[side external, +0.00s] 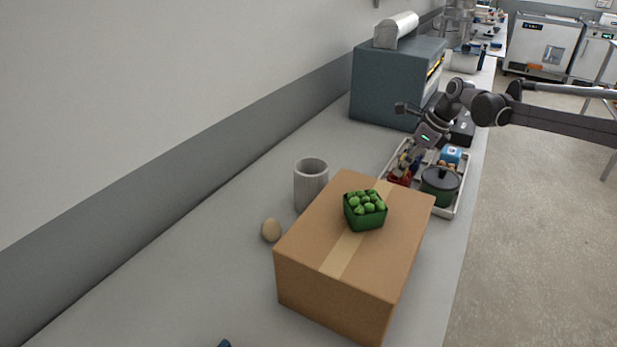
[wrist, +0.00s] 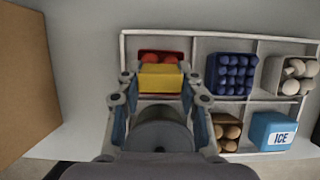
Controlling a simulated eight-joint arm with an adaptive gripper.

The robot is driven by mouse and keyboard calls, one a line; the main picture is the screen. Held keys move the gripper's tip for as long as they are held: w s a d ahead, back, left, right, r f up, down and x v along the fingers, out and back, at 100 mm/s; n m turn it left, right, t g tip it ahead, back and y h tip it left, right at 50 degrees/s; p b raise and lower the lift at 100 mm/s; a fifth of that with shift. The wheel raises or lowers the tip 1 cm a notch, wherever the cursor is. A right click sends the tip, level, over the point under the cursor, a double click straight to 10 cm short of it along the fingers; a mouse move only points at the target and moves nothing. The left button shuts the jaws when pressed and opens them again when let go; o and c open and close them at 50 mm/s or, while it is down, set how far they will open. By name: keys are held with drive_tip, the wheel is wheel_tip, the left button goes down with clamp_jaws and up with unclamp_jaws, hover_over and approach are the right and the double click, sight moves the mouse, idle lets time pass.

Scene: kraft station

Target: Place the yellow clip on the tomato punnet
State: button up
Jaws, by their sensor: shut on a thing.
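My gripper (wrist: 160,84) is shut on the yellow clip (wrist: 160,78), a small yellow block held between its fingertips. The tomato punnet, with red tomatoes (wrist: 160,57) in it, sits in the top left compartment of the tray in the wrist view. The clip overlaps the near part of the punnet and hides much of it. I cannot tell whether clip and punnet touch. In the side view my gripper (side external: 412,161) points down over the tray, just above the red punnet (side external: 400,178); the clip is hard to make out there.
The white tray (wrist: 252,39) also holds a blue punnet (wrist: 232,74), pale rounded items (wrist: 293,77), brown items (wrist: 228,132), an ICE box (wrist: 273,133) and a dark lidded pot (side external: 440,187). A cardboard box (side external: 315,285) bearing a green punnet (side external: 365,220) stands nearby, beside a grey cup (side external: 310,190).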

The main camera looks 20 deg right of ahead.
drive_tip(key=shift+f, duration=0.1)
drive_tip(key=o, duration=0.9)
drive_tip(key=v, duration=1.2)
drive_tip(key=s+r+n+t+h, duration=0.1)
drive_tip(key=s+r+n, duration=0.2)
drive_tip(key=s+n, duration=0.55)
drive_tip(key=s+f+n+t, duration=0.1)
drive_tip(key=s+f+n, duration=0.2)
drive_tip(key=s+n, duration=0.3)
drive_tip(key=s+d+f+n+t+h, duration=0.1)
drive_tip(key=s+f+n, duration=0.2)
drive_tip(key=s+n, duration=0.3)
drive_tip(key=s+f+n+t+h, duration=0.1)
drive_tip(key=s+f+n, duration=0.2)
drive_tip(key=s, duration=0.9)
drive_tip(key=shift+s+d+f+n, duration=0.15)
drive_tip(key=shift+d+n, duration=0.05)
drive_tip(key=shift+n, duration=0.7)
drive_tip(key=shift+s+d+f+n, duration=0.1)
drive_tip(key=shift+d+f+n, duration=0.1)
drive_tip(key=shift+n, duration=0.65)
